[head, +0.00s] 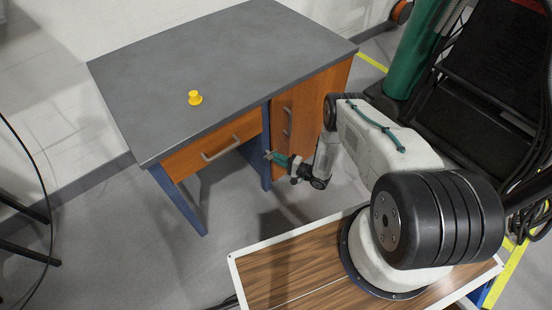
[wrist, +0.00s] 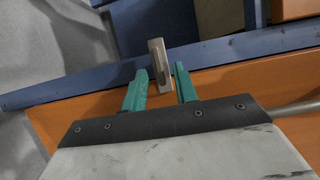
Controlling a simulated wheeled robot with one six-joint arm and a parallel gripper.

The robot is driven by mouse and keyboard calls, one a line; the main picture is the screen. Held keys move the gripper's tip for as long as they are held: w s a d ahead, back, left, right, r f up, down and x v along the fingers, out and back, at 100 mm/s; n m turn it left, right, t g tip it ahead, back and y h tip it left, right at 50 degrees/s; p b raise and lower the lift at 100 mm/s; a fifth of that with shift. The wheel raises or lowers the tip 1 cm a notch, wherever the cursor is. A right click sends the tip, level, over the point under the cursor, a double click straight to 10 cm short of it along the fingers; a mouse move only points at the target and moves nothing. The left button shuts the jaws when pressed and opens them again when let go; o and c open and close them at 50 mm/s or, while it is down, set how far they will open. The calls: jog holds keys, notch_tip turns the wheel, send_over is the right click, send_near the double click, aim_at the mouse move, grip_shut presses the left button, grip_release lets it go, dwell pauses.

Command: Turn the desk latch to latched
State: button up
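The desk latch (wrist: 158,62) is a small grey-beige bar in the wrist view. It lies across the edge where the blue frame meets the orange panel. My gripper (wrist: 161,76) has two teal fingers spread apart, one on either side of the latch's lower end. A gap shows on the left side; the right finger is very close, and I cannot tell whether it touches. In the head view my gripper (head: 279,158) is at the desk's (head: 215,62) front, beside the blue leg. The latch is too small there to make out its angle.
A drawer with a bar handle (head: 221,148) is left of my gripper, and an orange cabinet front (head: 298,110) is behind it. A yellow knob-like piece (head: 195,98) stands on the desktop.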

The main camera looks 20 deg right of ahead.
jog(key=v, duration=0.6)
jog(key=shift+s, duration=0.2)
jog(key=shift+d, duration=0.15)
